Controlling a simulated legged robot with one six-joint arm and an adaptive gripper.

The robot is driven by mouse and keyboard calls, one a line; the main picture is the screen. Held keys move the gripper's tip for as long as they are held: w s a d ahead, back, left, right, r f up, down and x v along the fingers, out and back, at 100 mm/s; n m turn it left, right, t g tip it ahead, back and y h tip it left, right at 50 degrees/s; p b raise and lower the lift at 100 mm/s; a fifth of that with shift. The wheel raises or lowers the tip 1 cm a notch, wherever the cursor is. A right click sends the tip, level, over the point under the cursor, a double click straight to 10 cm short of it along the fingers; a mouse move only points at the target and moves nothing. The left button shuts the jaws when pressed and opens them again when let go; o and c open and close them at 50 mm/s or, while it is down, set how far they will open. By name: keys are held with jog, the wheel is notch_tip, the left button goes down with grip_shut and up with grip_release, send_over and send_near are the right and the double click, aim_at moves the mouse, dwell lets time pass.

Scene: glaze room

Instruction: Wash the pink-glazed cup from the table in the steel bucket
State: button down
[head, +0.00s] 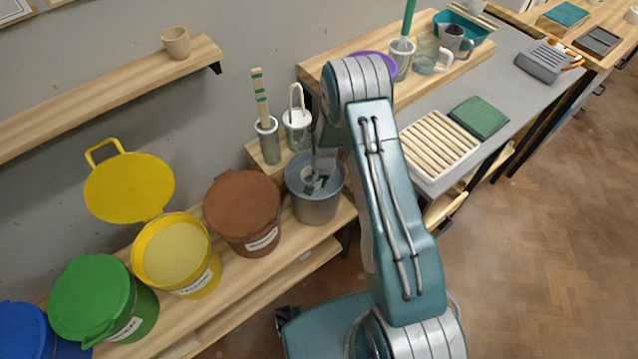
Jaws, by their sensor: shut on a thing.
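The steel bucket (316,208) stands open at the right end of the low wooden bench, with grey-blue liquid inside. My gripper (314,183) reaches down into the bucket, below its rim. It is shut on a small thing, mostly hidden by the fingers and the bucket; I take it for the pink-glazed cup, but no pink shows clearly. No pink cup shows on the grey table (500,95).
A brown lidded bucket (242,205) stands just left of the steel bucket. An open yellow bucket (175,257) and a green lidded bucket (105,300) are further left. Brush holders (270,150) stand behind. A slatted wooden rack (438,146) and green pad (479,117) lie on the table.

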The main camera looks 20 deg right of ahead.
jog(key=shift+w+d, duration=0.2)
jog(key=shift+d, duration=0.3)
jog(key=shift+a, duration=0.1)
jog(key=shift+s+a, duration=0.4)
jog(key=shift+a, duration=0.45)
jog(key=shift+d, duration=0.15)
jog(key=shift+w+d, duration=0.4)
jog(key=shift+d, duration=0.4)
jog(key=shift+a, duration=0.15)
jog(key=shift+s+a, duration=0.4)
jog(key=shift+a, duration=0.4)
